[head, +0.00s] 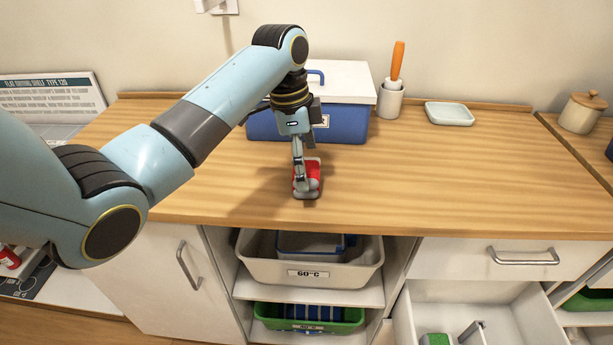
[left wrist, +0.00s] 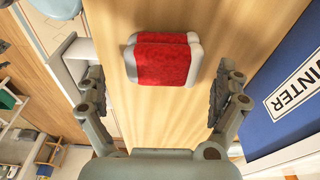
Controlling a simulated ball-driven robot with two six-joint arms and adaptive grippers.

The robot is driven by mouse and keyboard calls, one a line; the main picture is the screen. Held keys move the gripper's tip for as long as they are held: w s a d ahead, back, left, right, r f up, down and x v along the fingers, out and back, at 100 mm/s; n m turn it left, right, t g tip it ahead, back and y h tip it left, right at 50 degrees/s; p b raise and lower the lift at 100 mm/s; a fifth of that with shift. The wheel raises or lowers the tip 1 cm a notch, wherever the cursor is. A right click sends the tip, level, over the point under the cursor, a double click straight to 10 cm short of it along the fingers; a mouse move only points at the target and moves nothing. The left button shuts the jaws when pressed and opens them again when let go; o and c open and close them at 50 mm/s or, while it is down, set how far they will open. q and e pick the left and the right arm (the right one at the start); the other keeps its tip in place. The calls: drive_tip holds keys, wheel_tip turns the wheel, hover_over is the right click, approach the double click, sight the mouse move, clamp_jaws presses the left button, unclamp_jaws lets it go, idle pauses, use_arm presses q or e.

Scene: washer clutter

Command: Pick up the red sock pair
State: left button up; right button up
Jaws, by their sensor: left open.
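The red sock pair (head: 313,175) lies on the wooden worktop, partly hidden by my left gripper in the head view. In the left wrist view the red sock pair (left wrist: 162,60) is a folded red bundle with pale grey ends. My left gripper (head: 306,188) points down over it from above. In the left wrist view the fingers of my left gripper (left wrist: 158,95) are spread wide, with the sock pair between and slightly beyond them, and nothing is held. My right gripper does not show.
A blue box with a white lid (head: 345,122) stands close behind the socks; its label reads "WINTER" in the wrist view. A cup with an orange-handled tool (head: 389,101) and a pale dish (head: 449,113) stand at the back. The worktop (head: 450,185) right of the socks is clear. A drawer (head: 535,320) below is open.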

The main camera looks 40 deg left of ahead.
use_arm(q)
drive_tip(key=f, duration=0.4)
drive_tip(key=shift+w+d, duration=0.15)
drive_tip(key=shift+w, duration=0.15)
drive_tip(key=c, duration=1.1)
